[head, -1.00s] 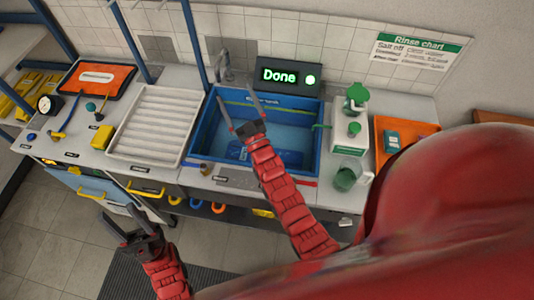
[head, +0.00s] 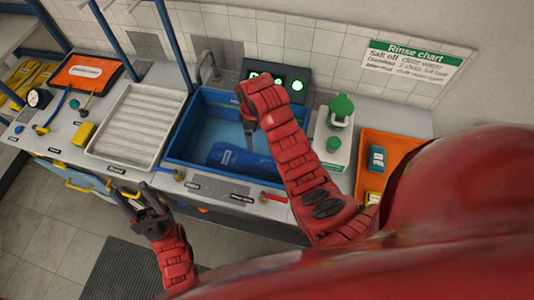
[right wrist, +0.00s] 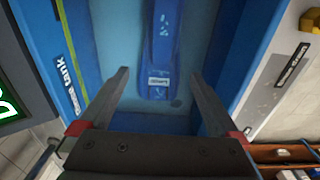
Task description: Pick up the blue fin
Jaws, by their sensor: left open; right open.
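The blue fin (head: 232,157) lies in the blue rinse tank (head: 172,157), low in the basin. In the right wrist view the fin (right wrist: 160,40) runs lengthwise up the picture, its labelled end nearest me. My right gripper (head: 249,138) points down over the tank. In the right wrist view the right gripper (right wrist: 160,73) is open, with the fin's near end showing between its fingers. The fin appears below the fingertips and nothing is held. My left gripper (head: 138,203) is open and empty, in front of the counter at the left.
A white ribbed tray (head: 131,125) stands left of the tank. A lit display (head: 290,78) and a tap (head: 207,65) are behind it. A white unit with green caps (head: 336,135) and an orange tray (head: 382,150) stand to the right.

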